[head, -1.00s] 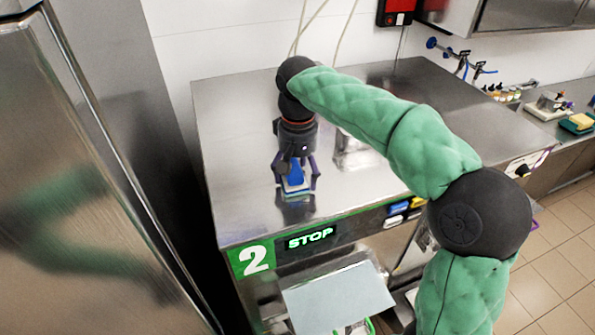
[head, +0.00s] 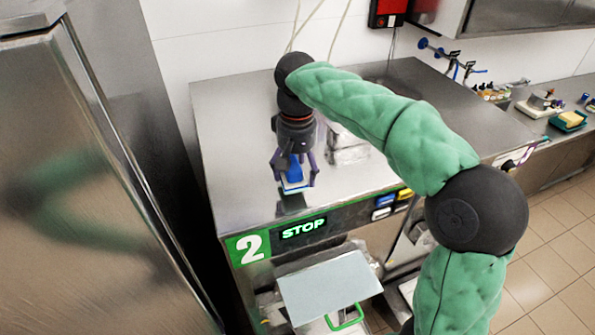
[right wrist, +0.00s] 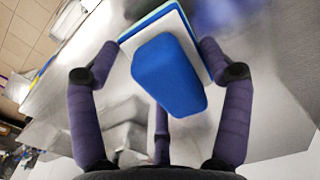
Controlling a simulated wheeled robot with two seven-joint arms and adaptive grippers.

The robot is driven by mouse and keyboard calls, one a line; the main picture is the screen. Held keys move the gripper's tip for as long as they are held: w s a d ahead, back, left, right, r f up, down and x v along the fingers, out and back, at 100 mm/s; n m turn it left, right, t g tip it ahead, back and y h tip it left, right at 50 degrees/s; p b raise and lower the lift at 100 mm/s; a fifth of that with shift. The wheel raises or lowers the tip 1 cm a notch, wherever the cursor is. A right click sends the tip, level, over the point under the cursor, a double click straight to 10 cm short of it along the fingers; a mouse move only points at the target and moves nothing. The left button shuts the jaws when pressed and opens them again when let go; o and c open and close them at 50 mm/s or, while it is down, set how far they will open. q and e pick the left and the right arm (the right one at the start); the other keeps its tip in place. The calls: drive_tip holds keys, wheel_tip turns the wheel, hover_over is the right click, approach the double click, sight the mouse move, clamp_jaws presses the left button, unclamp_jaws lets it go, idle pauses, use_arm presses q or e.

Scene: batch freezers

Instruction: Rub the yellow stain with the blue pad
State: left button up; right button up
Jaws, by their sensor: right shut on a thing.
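My right gripper (head: 294,180) is shut on the blue pad (head: 294,172), just over the front part of the steel top of machine 2 (head: 240,115). In the right wrist view the pad (right wrist: 165,75) shows a blue grip block on a flat base with a white layer and a green edge, between my purple fingers (right wrist: 160,70). I cannot tell whether the pad touches the steel. No yellow stain can be made out in any view. My left gripper is not in view.
A clear container (head: 347,148) stands on the steel top, right of my gripper. A green STOP display (head: 303,228) is on the machine's front, above a pale panel (head: 330,288). A tall steel cabinet (head: 90,190) stands at left. A sponge (head: 568,120) lies on the right counter.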

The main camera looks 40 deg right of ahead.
sight(298, 162)
drive_tip(key=shift+w+d+r+p, duration=0.15)
drive_tip(key=shift+r+p, duration=0.25)
drive_tip(key=shift+r, duration=0.55)
drive_tip(key=shift+r+p, duration=0.3)
drive_tip(key=shift+r, duration=0.1)
drive_tip(key=shift+s+r, duration=0.3)
drive_tip(key=shift+r, duration=0.65)
drive_tip(key=shift+w+r, duration=0.15)
drive_tip(key=shift+w, duration=0.3)
drive_tip(key=shift+s+r, duration=0.1)
drive_tip(key=shift+s, duration=0.25)
drive_tip(key=shift+w, duration=0.2)
